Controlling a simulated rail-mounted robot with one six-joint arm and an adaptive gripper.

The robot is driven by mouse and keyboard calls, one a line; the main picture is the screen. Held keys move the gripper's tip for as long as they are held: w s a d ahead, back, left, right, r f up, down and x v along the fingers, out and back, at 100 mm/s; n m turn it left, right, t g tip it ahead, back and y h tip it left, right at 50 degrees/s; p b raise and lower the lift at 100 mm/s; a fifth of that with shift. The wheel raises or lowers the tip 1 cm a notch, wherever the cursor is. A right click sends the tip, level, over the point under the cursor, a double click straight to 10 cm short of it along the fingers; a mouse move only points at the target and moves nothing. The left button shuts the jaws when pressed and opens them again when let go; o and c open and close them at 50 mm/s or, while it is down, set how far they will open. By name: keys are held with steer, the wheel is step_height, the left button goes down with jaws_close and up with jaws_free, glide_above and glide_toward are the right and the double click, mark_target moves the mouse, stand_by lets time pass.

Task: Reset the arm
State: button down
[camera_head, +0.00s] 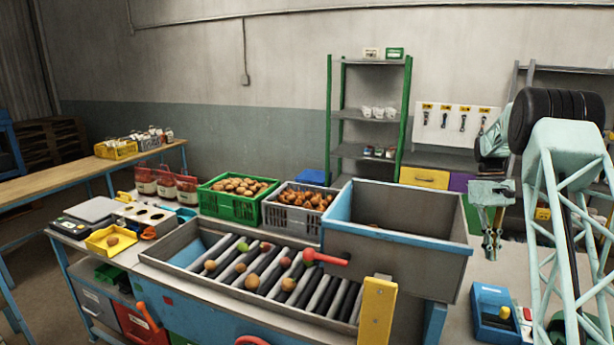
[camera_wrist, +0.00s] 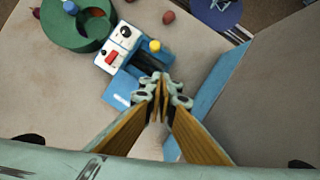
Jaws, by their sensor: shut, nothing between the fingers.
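My gripper (camera_head: 492,246) hangs at the right side of the head view, pointing down, to the right of the large grey hopper (camera_head: 395,258) with blue edges. In the wrist view my gripper (camera_wrist: 159,82) is shut, its fingertips together with nothing between them. Below it are a grey tabletop (camera_wrist: 90,95) and a blue control box (camera_wrist: 127,85) with a yellow knob and a red switch. The same blue control box (camera_head: 495,312) shows in the head view below my gripper. The hopper's blue edge (camera_wrist: 212,95) runs close to the right of my fingers in the wrist view.
A roller sorter (camera_head: 265,275) with several potatoes stands left of the hopper. Green (camera_head: 235,205) and grey (camera_head: 295,212) crates of produce stand behind it. A green round object (camera_wrist: 75,25) and small reddish items lie on the tabletop. A green-posted shelf (camera_head: 368,125) stands behind.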

steer(key=s+a+r+t, duration=0.1)
steer(key=s+a+r, duration=0.4)
steer(key=r, duration=0.4)
steer(key=s+a+r+t, duration=0.1)
steer(key=s+a+r, duration=0.2)
steer(key=a+r, duration=0.45)
steer(key=s+a+r+t, duration=0.1)
steer(key=s+a+r, duration=0.4)
steer(key=r, duration=0.5)
steer(key=s+a+r+t, duration=0.1)
steer(key=s+a+r, duration=0.3)
steer(key=s+a, duration=0.25)
steer(key=s+a+r+t, duration=0.2)
steer(key=s+a+r, duration=0.2)
steer(key=s+a, duration=0.3)
steer(key=s+a+f+t, duration=0.1)
steer(key=s+a+f, duration=0.15)
steer(key=s, duration=0.75)
steer(key=s+a+f+t, duration=0.1)
steer(key=s+a, duration=0.3)
steer(key=s, duration=0.6)
steer(key=s+a+f+t, duration=0.2)
steer(key=s+a, duration=0.1)
steer(key=s, duration=0.8)
step_height(320, 180, down, 17)
steer(key=w+g+b, duration=0.2)
steer(key=b, duration=1.1)
steer(key=shift+w, duration=0.4)
